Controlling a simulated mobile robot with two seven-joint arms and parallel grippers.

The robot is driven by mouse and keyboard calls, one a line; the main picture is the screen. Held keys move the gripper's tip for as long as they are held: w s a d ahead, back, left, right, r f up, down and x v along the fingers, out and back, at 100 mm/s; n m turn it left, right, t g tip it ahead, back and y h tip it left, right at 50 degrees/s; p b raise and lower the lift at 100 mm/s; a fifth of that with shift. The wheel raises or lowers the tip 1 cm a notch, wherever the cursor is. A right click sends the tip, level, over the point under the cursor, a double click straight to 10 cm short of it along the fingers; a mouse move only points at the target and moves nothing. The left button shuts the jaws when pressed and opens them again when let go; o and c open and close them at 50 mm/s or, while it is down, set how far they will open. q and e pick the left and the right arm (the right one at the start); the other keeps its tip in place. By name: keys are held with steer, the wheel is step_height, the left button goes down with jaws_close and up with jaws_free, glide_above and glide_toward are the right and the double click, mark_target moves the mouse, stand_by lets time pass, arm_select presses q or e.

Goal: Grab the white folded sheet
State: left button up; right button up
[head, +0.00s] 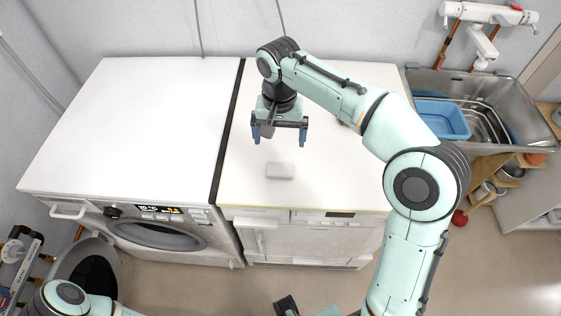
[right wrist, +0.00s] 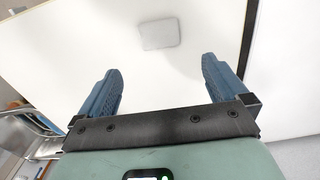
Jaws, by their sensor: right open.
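A small pale folded sheet (head: 280,170) lies flat on the white top of the right-hand machine, near its front. In the right wrist view the sheet (right wrist: 159,33) shows as a light grey rounded rectangle ahead of the fingers, apart from them. My right gripper (head: 280,136) is above that top, just behind the sheet in the head view. Its blue fingers are spread and empty, as the right wrist view also shows (right wrist: 161,70). My left arm shows at the bottom left of the head view. A dark part at the bottom middle may be my left gripper (head: 286,306); its jaws are not clear.
A washing machine (head: 130,120) stands left of the right-hand machine (head: 330,185), with a dark gap between them. A metal sink (head: 500,90) with a blue basin (head: 440,118) is at the right. The top around the sheet is mostly clear.

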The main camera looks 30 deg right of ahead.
steer(key=b, duration=0.1)
glide_above(280, 168)
step_height(280, 168, down, 6)
steer(key=shift+s+a+f, duration=0.1)
steer(key=shift+s+f, duration=0.05)
steer(key=shift+f, duration=0.05)
steer(key=shift+f+b, duration=0.45)
steer(key=shift+f, duration=2.55)
arm_select(q)
steer(key=shift+s+a+f, duration=0.1)
steer(key=shift+s+f, duration=0.15)
steer(key=shift+f, duration=0.3)
steer(key=shift+s+f, duration=0.25)
steer(key=shift+f, duration=0.3)
arm_select(e)
steer(key=c, duration=0.9)
